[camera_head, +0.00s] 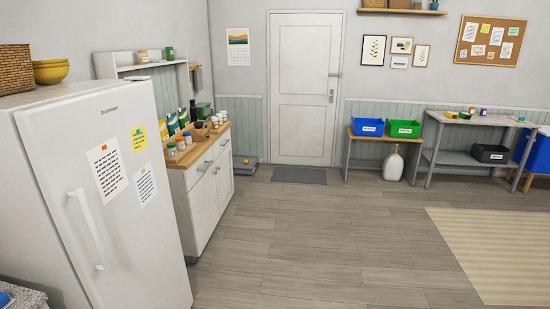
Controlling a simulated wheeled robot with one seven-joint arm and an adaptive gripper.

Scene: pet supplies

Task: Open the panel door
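The white panel door (303,90) stands in the far wall, a little right of the picture's middle. It has an upper and a lower inset panel and looks shut in its frame. A small handle (331,93) is on its right side, with another small fitting (334,75) just above it. My gripper and arm do not show in this view.
A grey mat (299,175) lies before the door. A white fridge (95,190) and a cabinet (208,195) line the left side. A low bench (349,140), a white jug (393,165) and a grey table (440,158) stand right. The wooden floor (310,235) between is clear.

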